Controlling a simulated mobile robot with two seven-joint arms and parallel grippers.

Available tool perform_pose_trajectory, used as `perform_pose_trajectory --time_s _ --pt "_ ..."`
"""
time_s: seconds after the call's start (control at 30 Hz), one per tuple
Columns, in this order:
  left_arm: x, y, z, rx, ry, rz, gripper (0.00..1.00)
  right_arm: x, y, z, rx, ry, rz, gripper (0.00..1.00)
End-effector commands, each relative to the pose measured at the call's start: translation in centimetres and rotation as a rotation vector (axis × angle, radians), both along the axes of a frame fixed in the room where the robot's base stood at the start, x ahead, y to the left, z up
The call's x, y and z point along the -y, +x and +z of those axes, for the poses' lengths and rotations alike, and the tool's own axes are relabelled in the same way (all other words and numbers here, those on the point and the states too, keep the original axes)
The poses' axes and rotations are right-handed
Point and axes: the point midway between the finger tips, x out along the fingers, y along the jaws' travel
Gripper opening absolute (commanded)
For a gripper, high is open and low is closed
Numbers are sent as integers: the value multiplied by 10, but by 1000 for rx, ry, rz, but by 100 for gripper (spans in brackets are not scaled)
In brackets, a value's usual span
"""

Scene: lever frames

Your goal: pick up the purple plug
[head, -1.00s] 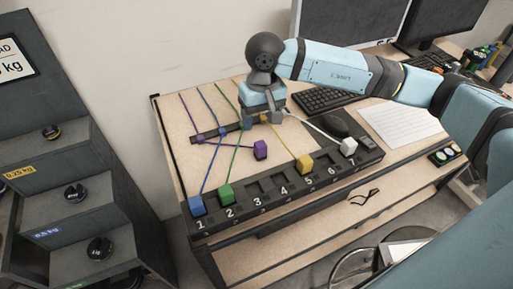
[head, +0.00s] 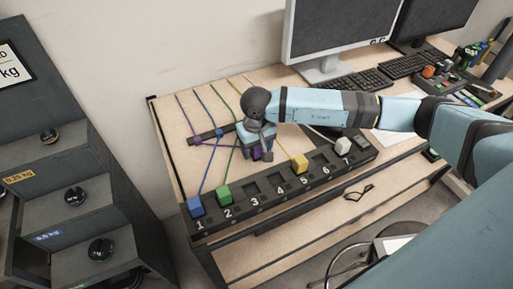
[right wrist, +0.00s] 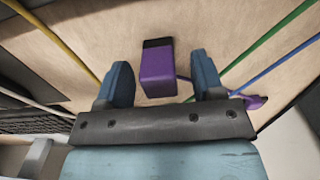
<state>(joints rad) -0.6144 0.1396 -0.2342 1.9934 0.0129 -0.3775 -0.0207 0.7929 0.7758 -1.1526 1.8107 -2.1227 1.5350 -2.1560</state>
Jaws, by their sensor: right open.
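The purple plug (right wrist: 158,72) is a small block with a dark end, lying on the wooden board. In the right wrist view it sits between and just beyond the two open blue fingers of my right gripper (right wrist: 163,84), which do not appear to touch it. In the head view my right gripper (head: 262,155) is over the purple plug (head: 256,154), which is mostly hidden by it. My left gripper is not in view.
The dark numbered strip (head: 240,223) along the board's front holds blue (head: 195,206), green (head: 223,194), yellow (head: 300,164) and white (head: 343,144) plugs. Their cords cross the board. A monitor (head: 335,30) and keyboard (head: 350,86) stand behind. Grey stepped shelves (head: 75,215) are at left.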

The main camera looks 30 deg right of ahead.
Motion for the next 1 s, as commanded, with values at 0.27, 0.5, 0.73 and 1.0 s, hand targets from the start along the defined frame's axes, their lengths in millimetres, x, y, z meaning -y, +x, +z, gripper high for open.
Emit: perform_pose_trajectory --time_s 0.27,0.5,0.73,1.0 --pt "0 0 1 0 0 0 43 0 0 -10 1 -1 0 62" --pt "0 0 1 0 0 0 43 0 0 -10 1 0 0 23" --pt "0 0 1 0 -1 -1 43 0 0 -10 1 0 0 8" --pt "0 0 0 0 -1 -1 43 0 1 -2 3 1 0 8"
